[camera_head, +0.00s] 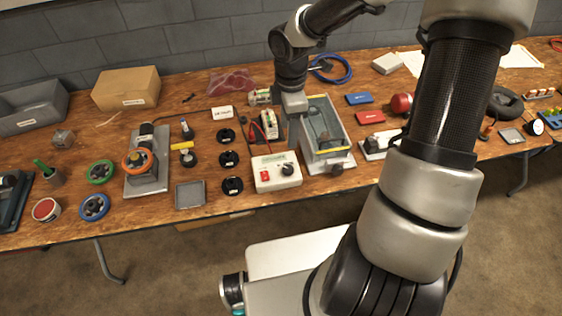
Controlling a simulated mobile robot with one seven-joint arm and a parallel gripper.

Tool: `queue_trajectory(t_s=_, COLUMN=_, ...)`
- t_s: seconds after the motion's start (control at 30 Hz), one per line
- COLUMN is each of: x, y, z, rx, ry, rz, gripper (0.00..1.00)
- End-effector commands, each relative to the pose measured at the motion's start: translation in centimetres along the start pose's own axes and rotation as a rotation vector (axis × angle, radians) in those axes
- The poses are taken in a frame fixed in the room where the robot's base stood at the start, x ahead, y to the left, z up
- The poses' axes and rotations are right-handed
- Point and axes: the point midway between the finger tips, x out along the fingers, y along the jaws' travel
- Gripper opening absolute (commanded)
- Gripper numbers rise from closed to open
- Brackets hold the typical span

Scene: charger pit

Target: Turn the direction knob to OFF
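A cream control box (262,187) sits near the table's front edge, at the middle of the view. It carries a red switch (265,176) and a black rotary knob (288,169), apparently the direction knob. Its markings are too small to read, so its setting cannot be told. My gripper (294,138) points down just behind the box, between a small white device with red leads and a clear-walled tank. Its fingers are small and partly lost against the things around them; I cannot tell whether they are open or shut, or touching anything.
The glass-like tank (345,131) stands close right of my gripper. A small white device (264,124) with red leads stands close left. Several black round pieces (228,159) lie left of the box. A grey tray (189,195) is further left. My forearm covers part of the table's right.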

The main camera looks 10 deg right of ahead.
Motion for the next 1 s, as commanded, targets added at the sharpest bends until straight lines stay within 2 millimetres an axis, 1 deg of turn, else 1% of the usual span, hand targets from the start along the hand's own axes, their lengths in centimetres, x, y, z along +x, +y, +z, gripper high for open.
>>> queue_trajectory(t_s=0.17, x=2.7, y=-0.1, z=-0.1, rx=0.000, ry=0.001, rz=-0.003, gripper=0.48)
queue_trajectory(t_s=0.5, x=10.2, y=0.0, z=-0.1, rx=0.001, ry=0.001, rz=-0.002, gripper=0.48)
queue_trajectory(t_s=0.7, x=14.1, y=0.0, z=-0.1, rx=0.000, ry=0.000, rz=-0.002, gripper=0.48)
queue_trajectory(t_s=0.83, x=15.8, y=0.1, z=0.0, rx=0.002, ry=-0.001, rz=0.001, gripper=0.48)
queue_trajectory(t_s=1.0, x=16.9, y=0.1, z=0.0, rx=0.002, ry=-0.002, rz=0.002, gripper=0.48)
